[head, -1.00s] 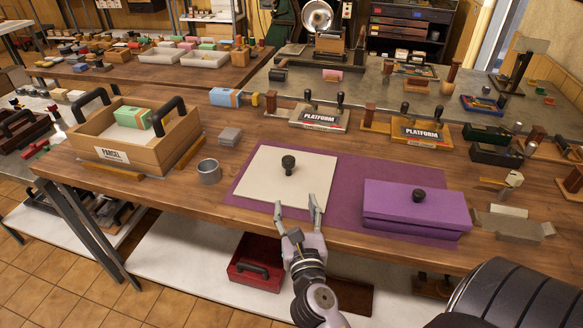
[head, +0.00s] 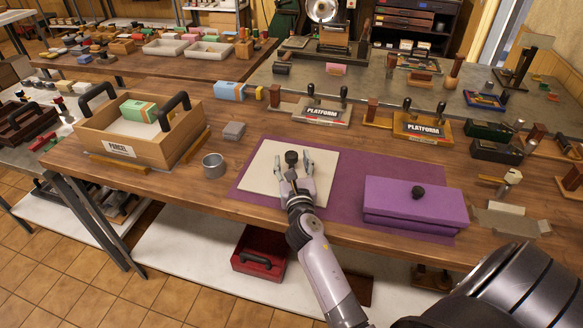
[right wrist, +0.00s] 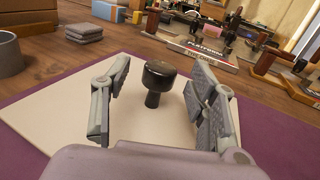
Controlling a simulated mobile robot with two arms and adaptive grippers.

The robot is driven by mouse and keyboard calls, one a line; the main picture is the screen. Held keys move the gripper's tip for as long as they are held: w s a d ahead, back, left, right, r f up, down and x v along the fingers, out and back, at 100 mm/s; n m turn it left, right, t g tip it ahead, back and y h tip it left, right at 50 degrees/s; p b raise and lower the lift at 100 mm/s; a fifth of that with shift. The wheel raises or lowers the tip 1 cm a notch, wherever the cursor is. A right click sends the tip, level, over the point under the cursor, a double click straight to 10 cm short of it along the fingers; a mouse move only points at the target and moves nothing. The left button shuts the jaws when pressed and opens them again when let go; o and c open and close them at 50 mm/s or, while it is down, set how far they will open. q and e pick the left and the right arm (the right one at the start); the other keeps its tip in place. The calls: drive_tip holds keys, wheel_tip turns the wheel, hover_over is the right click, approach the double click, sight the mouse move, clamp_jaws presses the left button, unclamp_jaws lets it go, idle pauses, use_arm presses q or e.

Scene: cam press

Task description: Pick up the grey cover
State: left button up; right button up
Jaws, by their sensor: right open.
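The grey cover (head: 264,178) is a flat, pale square plate with a black knob (head: 291,158) standing up from its middle. It lies on a purple mat (head: 346,190) on the wooden table. My right gripper (head: 292,163) is open above the plate, its fingers reaching toward the knob. In the right wrist view the knob (right wrist: 158,80) stands upright between the two spread fingers (right wrist: 160,105), a little beyond them or level with their tips, with a gap on each side. The plate (right wrist: 62,122) also shows there. My left gripper is not in view.
A purple box with a black knob (head: 415,205) sits at the right of the mat. A metal cup (head: 214,166) and grey pads (head: 234,131) lie to the left, near a wooden crate (head: 150,150). Two PLATFORM blocks (head: 322,112) stand behind the mat.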

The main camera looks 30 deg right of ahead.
sight(292, 159)
drive_tip(key=x, duration=0.3)
drive_tip(key=shift+w+d+f, duration=0.1)
drive_tip(key=shift+c, duration=0.3)
clamp_jaws()
idle(0.3)
